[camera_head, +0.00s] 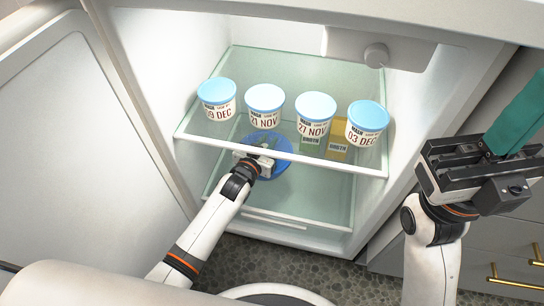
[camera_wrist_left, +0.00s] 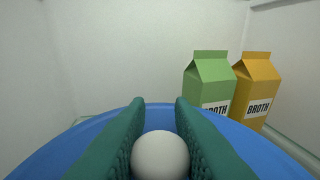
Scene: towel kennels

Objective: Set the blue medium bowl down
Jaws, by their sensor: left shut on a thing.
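The blue medium bowl (camera_head: 282,162) is inside the open fridge, below the upper glass shelf and partly seen through it. My left gripper (camera_head: 262,151) reaches in under that shelf's front edge. In the left wrist view, its teal fingers (camera_wrist_left: 160,125) are shut on a white round knob (camera_wrist_left: 160,156) at the middle of the blue bowl (camera_wrist_left: 262,152), whose blue surface spreads to both sides. Whether its underside touches the lower shelf (camera_head: 310,215) is hidden. My right gripper (camera_head: 520,112) is outside the fridge at the right; its jaw gap does not show clearly.
Several blue-lidded tubs, one a white tub (camera_head: 265,107), stand on the upper glass shelf (camera_head: 200,135). A green broth carton (camera_wrist_left: 208,82) and an orange broth carton (camera_wrist_left: 254,85) stand beyond the bowl at right. The open fridge door (camera_head: 85,150) is at left, drawers (camera_head: 490,255) at right.

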